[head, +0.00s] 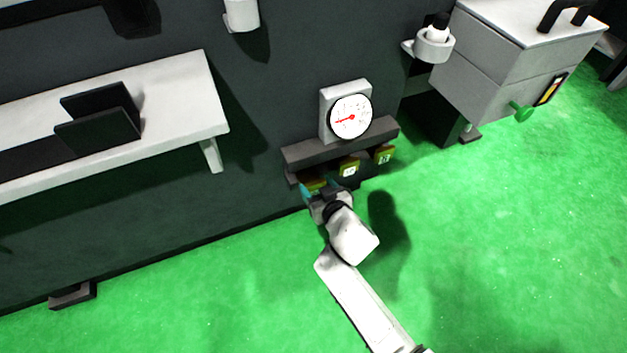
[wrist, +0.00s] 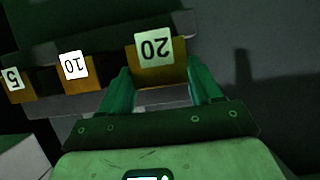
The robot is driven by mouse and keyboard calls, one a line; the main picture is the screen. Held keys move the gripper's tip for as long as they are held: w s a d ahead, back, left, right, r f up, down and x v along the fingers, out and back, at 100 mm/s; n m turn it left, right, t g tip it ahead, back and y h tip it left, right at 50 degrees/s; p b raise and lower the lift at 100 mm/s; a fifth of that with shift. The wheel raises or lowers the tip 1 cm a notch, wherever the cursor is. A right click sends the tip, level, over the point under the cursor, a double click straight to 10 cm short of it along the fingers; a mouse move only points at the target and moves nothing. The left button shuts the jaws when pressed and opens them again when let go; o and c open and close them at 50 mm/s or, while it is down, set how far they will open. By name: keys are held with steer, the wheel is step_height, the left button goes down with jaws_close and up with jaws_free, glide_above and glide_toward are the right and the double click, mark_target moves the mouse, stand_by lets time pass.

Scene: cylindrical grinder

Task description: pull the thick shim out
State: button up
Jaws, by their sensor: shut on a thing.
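The thick shim (wrist: 158,70) is a yellow-brown tab with a white label reading 20, upside down in the wrist view. My gripper (wrist: 161,88) has one teal finger on each side of this tab and is shut on it. In the head view the same tab (head: 315,185) is the leftmost of three, partly hidden by my gripper (head: 318,190). The tab sits at the front of the dark shim holder (head: 340,145); how deep it is in its slot I cannot tell.
Two other tabs, labelled 10 (wrist: 75,68) and 5 (wrist: 14,79), sit beside it in the holder. A dial gauge (head: 350,117) stands above. A white shelf (head: 180,105) juts out at left, a grey box unit (head: 500,60) at right. The green floor in front is clear.

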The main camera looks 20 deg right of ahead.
steer(key=shift+s, duration=1.25)
steer(key=shift+f, duration=0.1)
steer(key=o, duration=1.5)
steer(key=shift+s, duration=0.1)
steer(key=p+v, duration=0.2)
steer(key=v, duration=0.8)
steer(key=shift+s+r+p, duration=0.25)
steer(key=shift+r+p, duration=0.05)
